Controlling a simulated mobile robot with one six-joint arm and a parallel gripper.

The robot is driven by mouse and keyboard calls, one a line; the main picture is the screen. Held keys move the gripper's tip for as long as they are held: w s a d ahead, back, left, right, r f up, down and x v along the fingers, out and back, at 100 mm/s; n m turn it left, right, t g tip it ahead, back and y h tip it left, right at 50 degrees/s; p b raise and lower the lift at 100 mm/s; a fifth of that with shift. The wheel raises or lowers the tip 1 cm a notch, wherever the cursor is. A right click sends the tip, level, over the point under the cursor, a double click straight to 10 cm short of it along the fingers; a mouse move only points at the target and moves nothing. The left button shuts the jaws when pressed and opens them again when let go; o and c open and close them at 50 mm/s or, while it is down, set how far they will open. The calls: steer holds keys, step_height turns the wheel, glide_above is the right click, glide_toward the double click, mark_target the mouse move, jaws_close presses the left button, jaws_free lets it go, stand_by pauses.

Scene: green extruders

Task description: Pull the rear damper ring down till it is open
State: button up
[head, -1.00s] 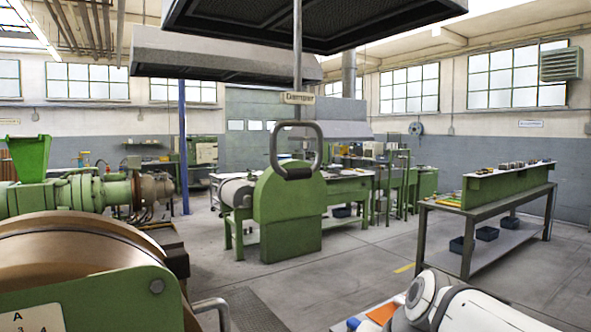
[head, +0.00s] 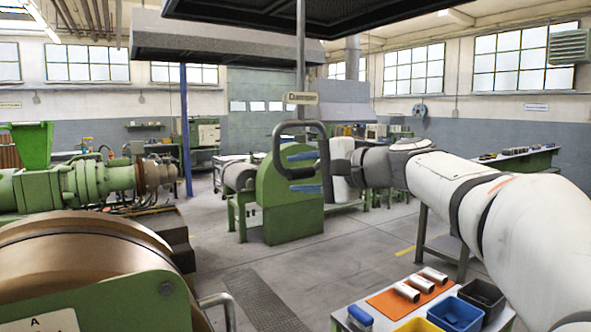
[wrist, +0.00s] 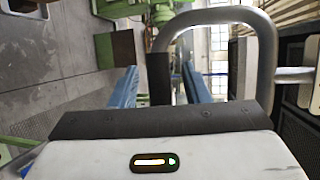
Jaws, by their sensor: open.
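The damper ring (head: 277,145) is a grey rounded loop with a dark grip bar along its bottom. It hangs from a vertical rod (head: 300,72) beneath a "Damper" sign (head: 300,98). My gripper (head: 291,172) reaches in from the right, with its blue fingers spread above and below the grip bar. In the wrist view the ring (wrist: 268,60) shows large, and its dark grip (wrist: 159,80) appears between the two open fingers.
A green machine housing (head: 290,205) stands behind the ring. A brown drum (head: 80,255) in a green frame fills the lower left. A dark hood (head: 300,15) hangs overhead.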

steer(key=shift+x, duration=1.05)
jaws_close()
